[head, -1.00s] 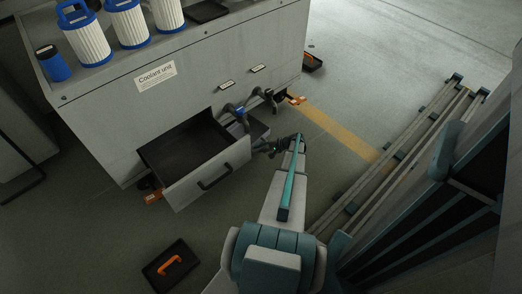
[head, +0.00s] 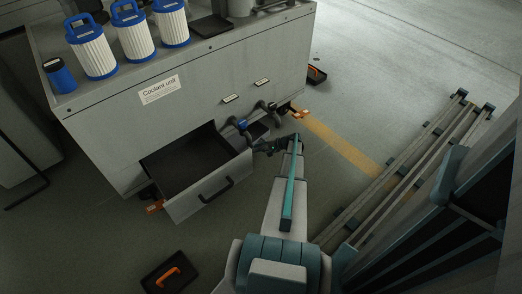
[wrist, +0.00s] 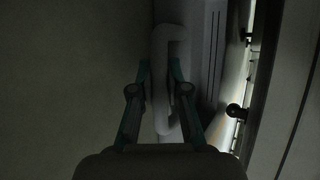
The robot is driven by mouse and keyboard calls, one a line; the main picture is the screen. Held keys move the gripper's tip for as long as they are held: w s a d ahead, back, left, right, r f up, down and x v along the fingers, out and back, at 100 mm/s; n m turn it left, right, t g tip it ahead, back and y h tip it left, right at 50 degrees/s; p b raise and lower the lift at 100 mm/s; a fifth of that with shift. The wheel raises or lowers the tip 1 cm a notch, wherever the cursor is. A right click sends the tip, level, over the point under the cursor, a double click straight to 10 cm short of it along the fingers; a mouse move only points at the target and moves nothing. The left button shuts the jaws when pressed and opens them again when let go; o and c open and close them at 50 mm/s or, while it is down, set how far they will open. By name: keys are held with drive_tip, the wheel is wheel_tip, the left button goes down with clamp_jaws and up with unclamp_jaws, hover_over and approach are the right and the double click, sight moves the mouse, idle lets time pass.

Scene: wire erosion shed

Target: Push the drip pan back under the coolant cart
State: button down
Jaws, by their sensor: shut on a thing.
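The grey coolant cart (head: 120,132), labelled "Coolant unit", stands at the upper left in the head view. In the wrist view my gripper (wrist: 161,95) is shut on a pale loop handle (wrist: 163,45), with a finger on each side.
Orange feet (head: 299,114) show at the cart's base. Filters (head: 93,55) stand on top. Rails (head: 410,165) lie right.

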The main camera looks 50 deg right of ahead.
drive_tip(key=c, duration=1.1)
unclamp_jaws()
drive_tip(key=v, duration=1.2)
